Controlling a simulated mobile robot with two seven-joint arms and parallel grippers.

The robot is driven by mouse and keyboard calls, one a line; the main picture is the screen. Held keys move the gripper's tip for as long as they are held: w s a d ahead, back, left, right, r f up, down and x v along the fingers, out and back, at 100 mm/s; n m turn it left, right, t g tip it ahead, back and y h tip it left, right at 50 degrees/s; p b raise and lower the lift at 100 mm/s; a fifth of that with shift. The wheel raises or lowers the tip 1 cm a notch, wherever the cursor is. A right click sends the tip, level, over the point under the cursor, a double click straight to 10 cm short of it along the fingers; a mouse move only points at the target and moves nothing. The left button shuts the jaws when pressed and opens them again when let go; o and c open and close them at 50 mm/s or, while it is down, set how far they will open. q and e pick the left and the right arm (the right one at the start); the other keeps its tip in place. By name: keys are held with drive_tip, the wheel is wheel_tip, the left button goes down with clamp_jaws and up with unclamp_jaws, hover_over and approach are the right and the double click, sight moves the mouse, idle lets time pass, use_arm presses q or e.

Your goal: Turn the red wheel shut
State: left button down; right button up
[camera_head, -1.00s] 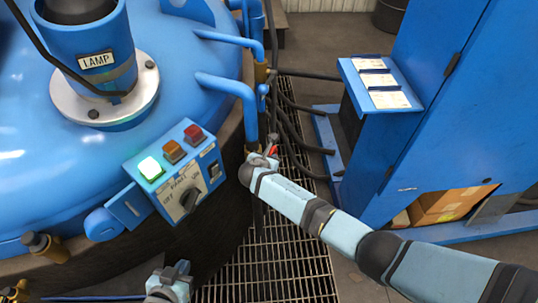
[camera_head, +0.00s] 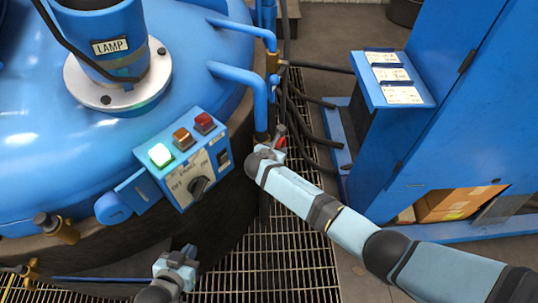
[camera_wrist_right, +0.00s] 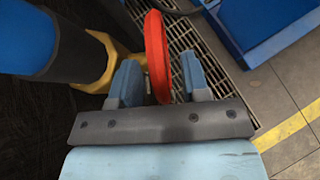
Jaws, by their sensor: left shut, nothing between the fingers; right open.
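The red wheel (camera_wrist_right: 158,55) shows edge-on in the right wrist view, on a brass valve (camera_wrist_right: 98,65) beside a blue pipe. My right gripper (camera_wrist_right: 162,76) is open with the wheel's rim between its two fingers. I cannot tell whether either finger touches it. In the head view only a bit of the red wheel (camera_head: 280,142) shows past my right gripper (camera_head: 270,150), at the end of the blue pipe. My left gripper (camera_head: 178,257) is shut and empty, low in front of the furnace and apart from the wheel.
The control box (camera_head: 185,165) with a lit green button sits on the furnace (camera_head: 60,150), left of the wheel. Black hoses (camera_head: 310,130) run behind the valve. A blue cabinet (camera_head: 440,120) stands at the right. Floor grating (camera_head: 270,260) lies below.

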drive_tip(key=p+v, duration=0.1)
drive_tip(key=v, duration=1.1)
drive_tip(key=shift+s, duration=0.1)
